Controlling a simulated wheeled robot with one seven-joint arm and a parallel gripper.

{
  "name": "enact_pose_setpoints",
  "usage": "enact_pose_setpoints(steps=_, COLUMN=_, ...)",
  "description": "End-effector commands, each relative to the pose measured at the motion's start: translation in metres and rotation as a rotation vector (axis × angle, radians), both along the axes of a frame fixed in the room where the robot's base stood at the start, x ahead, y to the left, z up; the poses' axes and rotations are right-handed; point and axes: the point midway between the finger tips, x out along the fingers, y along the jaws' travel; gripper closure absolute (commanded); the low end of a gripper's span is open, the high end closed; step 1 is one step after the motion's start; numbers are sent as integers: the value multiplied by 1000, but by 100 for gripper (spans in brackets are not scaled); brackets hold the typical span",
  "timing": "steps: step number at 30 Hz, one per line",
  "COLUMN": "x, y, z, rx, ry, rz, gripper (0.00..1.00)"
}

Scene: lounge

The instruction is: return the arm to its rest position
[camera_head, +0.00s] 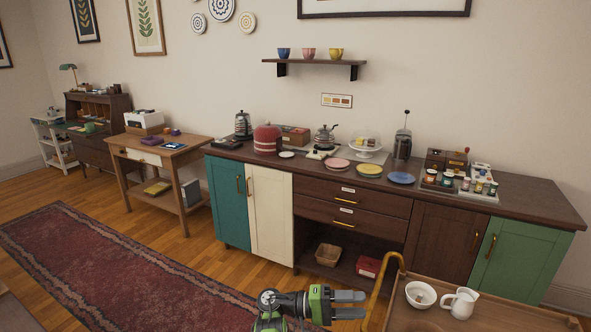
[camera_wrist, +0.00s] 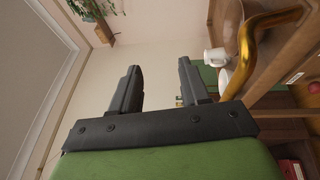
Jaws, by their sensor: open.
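My gripper (camera_head: 348,304) shows at the bottom middle of the head view, on a green and grey arm end, pointing right. Its two dark fingers are apart with nothing between them. In the wrist view the open fingers (camera_wrist: 158,88) also stand apart and empty. The gripper is beside the curved yellow handle (camera_head: 385,285) of a wooden cart; I cannot tell whether they touch. The handle shows close on the right of the wrist view (camera_wrist: 247,50). Most of my arm is out of view.
The wooden cart (camera_head: 480,312) at the lower right carries a white bowl (camera_head: 420,294) and a white jug (camera_head: 461,303). A long sideboard (camera_head: 440,195) with kettles, plates and jars stands behind. A red rug (camera_head: 120,262) and open floor lie to the left.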

Motion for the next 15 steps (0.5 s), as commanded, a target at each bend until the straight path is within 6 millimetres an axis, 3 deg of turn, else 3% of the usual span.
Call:
enact_pose_setpoints(steps=8, x=-6, y=-43, z=29, rx=138, ry=-59, rz=-123, gripper=55)
enact_pose_setpoints(steps=15, x=-30, y=-102, z=56, rx=357, ry=-133, rz=-279, gripper=55)
